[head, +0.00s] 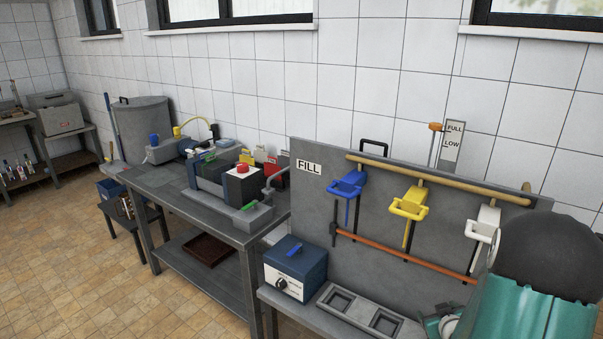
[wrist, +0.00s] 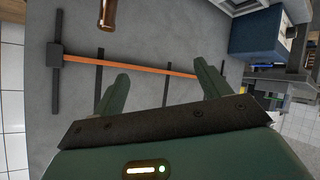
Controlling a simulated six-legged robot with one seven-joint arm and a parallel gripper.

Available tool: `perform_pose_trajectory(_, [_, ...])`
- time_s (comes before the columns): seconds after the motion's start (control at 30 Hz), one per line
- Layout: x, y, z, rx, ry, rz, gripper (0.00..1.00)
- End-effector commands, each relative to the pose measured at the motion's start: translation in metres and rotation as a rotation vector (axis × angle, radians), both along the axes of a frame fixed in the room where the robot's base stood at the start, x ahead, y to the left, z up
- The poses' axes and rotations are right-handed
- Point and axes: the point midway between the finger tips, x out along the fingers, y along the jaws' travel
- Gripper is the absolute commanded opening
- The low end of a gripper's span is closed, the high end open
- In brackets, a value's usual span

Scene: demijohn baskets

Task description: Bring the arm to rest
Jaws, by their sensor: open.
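My gripper (wrist: 163,88) shows in the wrist view with its two green fingers spread apart and nothing between them. Behind the fingers are a grey panel (wrist: 75,130) and an orange rod (wrist: 130,65) with dark bars across it. I cannot tell the exact gap between the fingers and the panel. In the head view my green and black arm fills the lower right corner, and the gripper's fingertips cannot be made out there.
The grey FILL panel (head: 316,215) carries blue (head: 347,184), yellow (head: 409,203) and white (head: 482,231) handled fittings. A blue box with a knob (head: 295,268) stands at its left. A metal bench (head: 165,190) holds equipment. The tiled floor (head: 80,290) at lower left is clear.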

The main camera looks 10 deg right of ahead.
Motion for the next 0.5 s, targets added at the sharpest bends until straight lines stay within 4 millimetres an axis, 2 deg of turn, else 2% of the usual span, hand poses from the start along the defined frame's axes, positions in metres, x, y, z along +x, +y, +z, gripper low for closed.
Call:
perform_pose_trajectory(0.03, [0.009, 0.012, 0.021, -0.006, 0.016, 0.003, 0.76])
perform_pose_trajectory(0.23, [0.020, 0.061, 0.081, 0.010, 0.098, -0.018, 0.76])
perform_pose_trajectory(0.37, [0.017, 0.099, 0.117, 0.038, 0.144, -0.029, 0.76])
perform_pose_trajectory(0.5, [0.005, 0.145, 0.153, 0.082, 0.189, -0.034, 0.76])
